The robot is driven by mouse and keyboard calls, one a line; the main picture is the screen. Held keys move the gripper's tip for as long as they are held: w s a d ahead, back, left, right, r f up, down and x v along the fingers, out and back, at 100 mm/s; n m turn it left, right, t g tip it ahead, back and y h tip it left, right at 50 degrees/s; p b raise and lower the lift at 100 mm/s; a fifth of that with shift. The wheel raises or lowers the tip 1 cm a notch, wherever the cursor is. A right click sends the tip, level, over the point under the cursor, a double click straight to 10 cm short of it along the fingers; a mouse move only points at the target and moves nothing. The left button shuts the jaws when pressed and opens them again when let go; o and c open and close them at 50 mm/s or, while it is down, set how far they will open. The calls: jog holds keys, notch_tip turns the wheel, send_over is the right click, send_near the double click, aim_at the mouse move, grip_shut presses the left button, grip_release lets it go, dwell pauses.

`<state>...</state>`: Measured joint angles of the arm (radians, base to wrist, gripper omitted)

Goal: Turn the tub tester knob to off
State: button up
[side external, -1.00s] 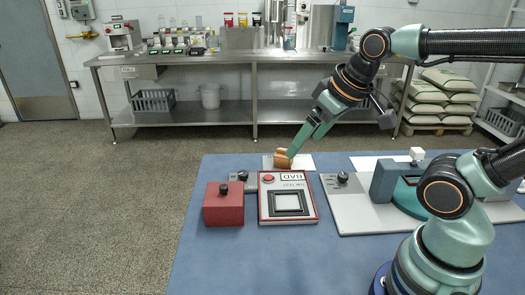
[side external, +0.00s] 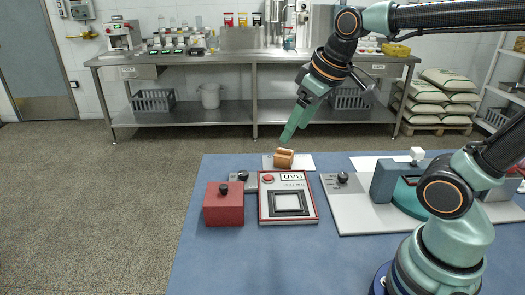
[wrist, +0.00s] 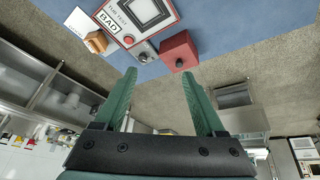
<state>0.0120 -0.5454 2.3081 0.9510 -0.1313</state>
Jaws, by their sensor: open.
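The tub tester (side external: 265,208) is a flat panel with a red border, a square dark-framed window, a red button and a label reading BAD; it also shows in the wrist view (wrist: 170,18). A small grey box with a dark knob (side external: 243,175) adjoins its left side; the knob also shows in the wrist view (wrist: 143,57). I cannot read its pointer or marks. My gripper (side external: 288,138) is above and just behind a tan block, apart from the knob. In the wrist view my gripper (wrist: 159,75) has its fingers apart with nothing between them.
A red box (side external: 223,208) with a black knob on top stands in front of the grey box. The tan block (side external: 283,158) sits on a white sheet behind the tester. To the right, a pale board carries another black knob (side external: 342,177) and a teal device. The blue table's front left is clear.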

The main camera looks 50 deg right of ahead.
jog(key=w+n+g, duration=0.1)
jog(key=w+n, duration=0.1)
jog(key=w, duration=0.5)
jog(key=n+g, duration=0.4)
jog(key=n, duration=0.3)
send_over(243, 173)
notch_tip(243, 173, down, 12)
notch_tip(243, 173, down, 12)
jog(key=shift+f, duration=0.1)
grip_shut()
